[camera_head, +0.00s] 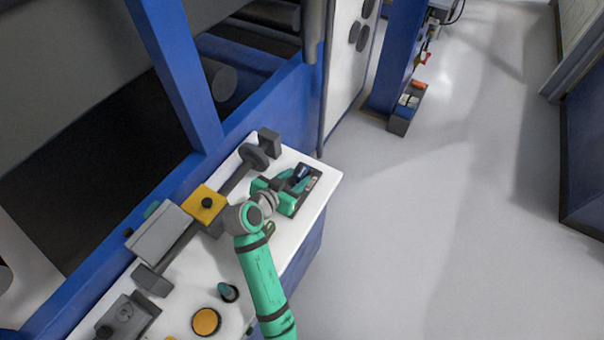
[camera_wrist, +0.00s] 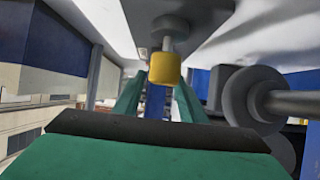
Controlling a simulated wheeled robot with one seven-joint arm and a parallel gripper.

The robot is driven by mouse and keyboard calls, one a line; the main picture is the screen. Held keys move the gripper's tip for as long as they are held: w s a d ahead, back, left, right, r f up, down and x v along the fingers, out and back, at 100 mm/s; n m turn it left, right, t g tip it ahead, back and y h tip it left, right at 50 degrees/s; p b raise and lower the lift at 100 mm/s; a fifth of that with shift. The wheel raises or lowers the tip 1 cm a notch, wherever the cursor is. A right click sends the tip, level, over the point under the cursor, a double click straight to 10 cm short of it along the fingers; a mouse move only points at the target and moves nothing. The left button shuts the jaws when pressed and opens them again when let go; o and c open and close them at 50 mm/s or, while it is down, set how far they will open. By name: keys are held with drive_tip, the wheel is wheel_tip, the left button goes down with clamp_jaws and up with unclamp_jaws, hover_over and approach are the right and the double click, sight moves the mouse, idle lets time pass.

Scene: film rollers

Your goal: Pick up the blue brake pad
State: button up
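The blue brake pad (camera_head: 302,172) is a small dark blue piece at the dark tray (camera_head: 313,190) near the far right corner of the white table. My green gripper (camera_head: 284,190) is low over that corner, with its fingers beside the pad. In the wrist view, my two fingers (camera_wrist: 160,92) are apart, and a blue surface (camera_wrist: 156,106) shows between them. It appears to be the pad, but contact with the fingers is not clear. The pad's lower part is hidden.
A grey roller disc (camera_head: 254,156) stands just left of my gripper; a grey disc also shows close by in the wrist view (camera_wrist: 240,97). A yellow block (camera_head: 205,204) and an orange disc (camera_head: 206,321) are on the table (camera_head: 190,290). Open floor lies right.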

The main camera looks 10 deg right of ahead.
sight(302, 175)
drive_tip(key=shift+x, duration=1.35)
drive_tip(key=shift+s, duration=0.1)
drive_tip(key=shift+c, duration=0.7)
clamp_jaws()
